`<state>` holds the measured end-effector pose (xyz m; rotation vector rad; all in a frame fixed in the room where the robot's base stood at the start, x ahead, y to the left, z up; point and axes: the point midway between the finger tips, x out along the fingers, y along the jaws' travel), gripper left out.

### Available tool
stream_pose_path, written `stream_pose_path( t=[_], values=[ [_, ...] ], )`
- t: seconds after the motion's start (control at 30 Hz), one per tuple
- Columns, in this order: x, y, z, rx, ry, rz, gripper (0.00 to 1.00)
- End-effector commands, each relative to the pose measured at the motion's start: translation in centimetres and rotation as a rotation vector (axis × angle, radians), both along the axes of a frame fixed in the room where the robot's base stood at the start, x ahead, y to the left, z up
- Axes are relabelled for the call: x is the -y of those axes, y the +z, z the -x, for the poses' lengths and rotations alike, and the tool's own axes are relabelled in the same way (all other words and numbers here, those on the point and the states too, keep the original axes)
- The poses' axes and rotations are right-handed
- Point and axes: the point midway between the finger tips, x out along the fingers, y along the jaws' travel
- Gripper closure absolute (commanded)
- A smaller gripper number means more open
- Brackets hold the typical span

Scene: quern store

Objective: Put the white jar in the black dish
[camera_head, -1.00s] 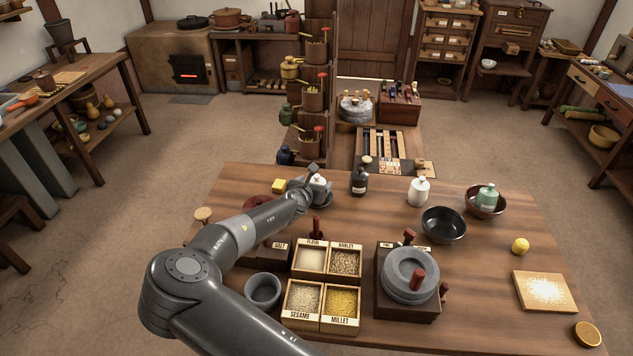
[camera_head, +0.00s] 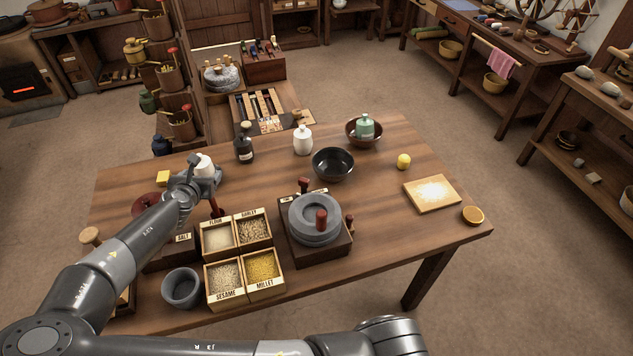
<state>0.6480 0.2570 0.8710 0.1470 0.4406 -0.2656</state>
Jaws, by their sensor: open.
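A white lidded jar (camera_head: 303,141) stands upright on the table, right of a dark bottle. The black dish (camera_head: 333,164) is just in front of it and to its right, and looks empty. My gripper (camera_head: 208,173) is open, low over the table's far left part, left of the dark bottle and well away from that jar. A second white rounded thing (camera_head: 204,162) shows at my gripper's end, partly hidden by it. I cannot tell whether it is between the fingers.
A dark bottle (camera_head: 244,149) stands between my gripper and the white jar. A brown bowl (camera_head: 351,136) holds a green jar (camera_head: 365,126). Grain boxes (camera_head: 237,251) and a stone quern (camera_head: 315,218) fill the front. A yellow ball (camera_head: 403,161) and a board (camera_head: 432,194) lie right.

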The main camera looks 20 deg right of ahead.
Motion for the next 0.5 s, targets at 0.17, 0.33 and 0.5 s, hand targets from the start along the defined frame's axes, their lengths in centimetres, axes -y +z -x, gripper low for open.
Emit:
stream_pose_path(
  t=[0.17,0.33,0.5],
  values=[
    [6.0,-1.1,1.0,-0.1,-0.25,-0.266,0.24],
    [10.3,-1.5,3.1,-0.184,-0.506,-0.533,0.24],
    [13.2,-0.7,5.7,-0.247,-0.746,-0.783,0.24]
  ],
)
